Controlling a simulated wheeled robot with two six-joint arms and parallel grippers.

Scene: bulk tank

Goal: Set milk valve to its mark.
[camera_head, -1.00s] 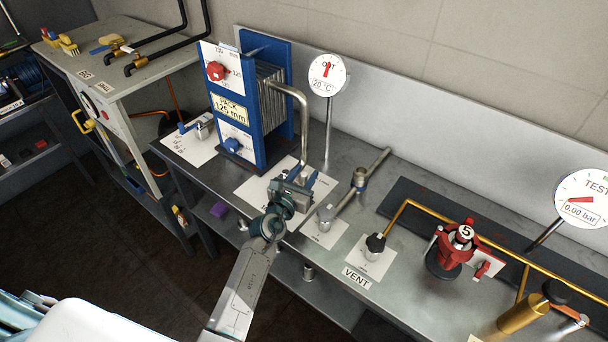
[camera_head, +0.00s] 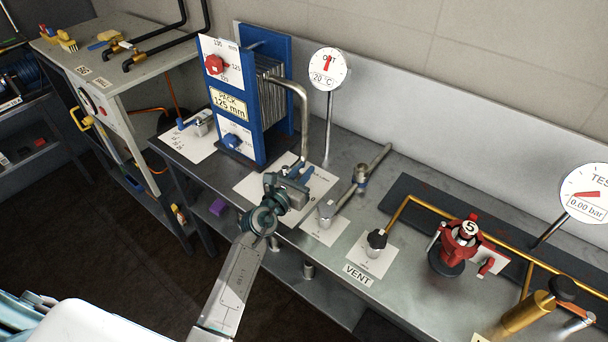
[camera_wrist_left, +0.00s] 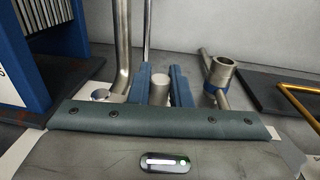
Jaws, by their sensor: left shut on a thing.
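My left gripper (camera_head: 298,178) reaches from the bottom of the head view to a white card (camera_head: 319,186) on the steel bench, in front of the blue plate pack. In the left wrist view, its two blue fingers (camera_wrist_left: 160,86) are shut on a grey metal valve knob (camera_wrist_left: 159,88), which stands upright between them. The gripper hides most of this valve in the head view. The valve's label and its mark cannot be read. My right gripper is not in view.
The blue plate pack (camera_head: 244,105) and a bent steel pipe (camera_head: 303,115) stand close behind the gripper. A red clamp (camera_head: 460,240) stands farther right.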

